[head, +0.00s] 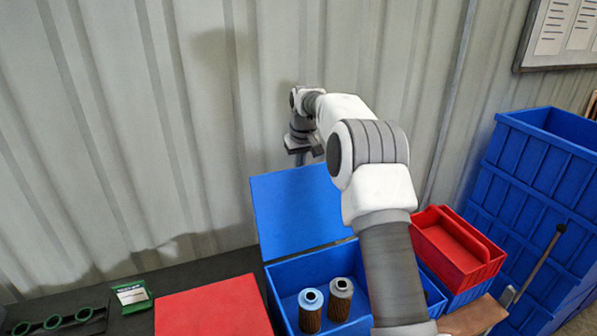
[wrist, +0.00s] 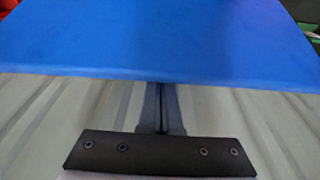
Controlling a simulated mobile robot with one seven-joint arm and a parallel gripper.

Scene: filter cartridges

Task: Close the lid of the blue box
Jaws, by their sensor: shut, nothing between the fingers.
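The blue box (head: 281,308) stands on the dark table, with its blue lid (head: 290,215) open and tilted up toward the wall. Two filter cartridges stand in the box, one with a light blue top (head: 310,311) and one with a grey top (head: 340,300). My gripper (head: 300,158) is at the lid's upper edge, close to the wall. In the wrist view the lid (wrist: 160,38) fills the top, and my shut, empty fingers (wrist: 162,92) reach its edge. Their tips seem hidden by the lid; I cannot tell whether they touch it.
A red panel or lid (head: 212,308) lies left of the box, with a green-framed card (head: 131,296) and a green ringed holder (head: 60,321) farther left. Red bins (head: 455,250) and stacked blue crates (head: 535,180) stand right. The corrugated wall (head: 130,120) is close behind.

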